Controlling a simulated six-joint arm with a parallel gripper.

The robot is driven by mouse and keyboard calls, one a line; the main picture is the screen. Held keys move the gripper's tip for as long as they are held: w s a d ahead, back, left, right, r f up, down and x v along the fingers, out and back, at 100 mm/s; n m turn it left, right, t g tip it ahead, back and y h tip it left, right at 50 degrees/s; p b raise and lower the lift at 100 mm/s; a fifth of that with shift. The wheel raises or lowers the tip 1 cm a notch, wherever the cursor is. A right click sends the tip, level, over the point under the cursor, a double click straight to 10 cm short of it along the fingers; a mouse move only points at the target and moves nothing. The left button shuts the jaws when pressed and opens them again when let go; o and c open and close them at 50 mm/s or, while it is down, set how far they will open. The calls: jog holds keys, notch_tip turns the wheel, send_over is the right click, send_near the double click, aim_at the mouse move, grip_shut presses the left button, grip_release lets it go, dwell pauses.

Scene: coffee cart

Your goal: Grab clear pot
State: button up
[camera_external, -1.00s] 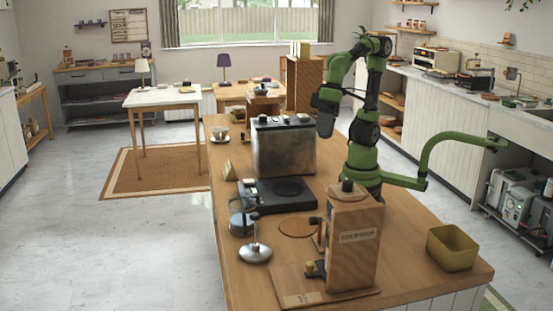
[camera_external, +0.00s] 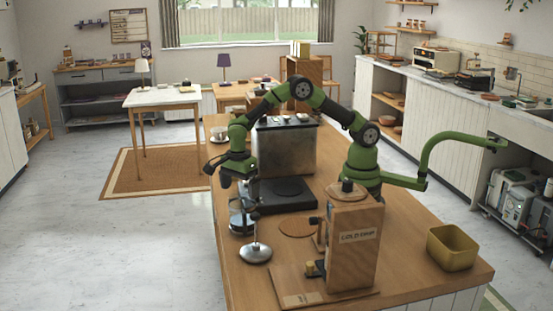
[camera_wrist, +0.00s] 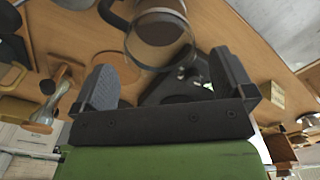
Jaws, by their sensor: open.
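The clear pot (camera_external: 238,222) stands on the left edge of the wooden counter, beside a black machine base. It is partly hidden by a metal stand and my gripper in the external view. In the wrist view, the pot (camera_wrist: 160,45) shows its clear rim, with its dark handle to the left, just beyond the fingertips. My gripper (camera_external: 238,188) hangs above the pot. In the wrist view my gripper (camera_wrist: 163,78) is open, with nothing between its fingers.
A metal stand with a round silver base (camera_external: 255,253) is close in front of the pot. The boxy machine (camera_external: 284,148) and its black base (camera_external: 283,195) are to the right. A wooden grinder (camera_external: 353,240) and yellow bin (camera_external: 452,248) stand farther right. The floor lies beyond the counter's left edge.

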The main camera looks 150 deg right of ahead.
aim_at(241, 207)
notch_tip(241, 207, down, 7)
jog(key=shift+s+a+r, duration=0.1)
dwell(0.3)
jog(key=shift+c, duration=0.5)
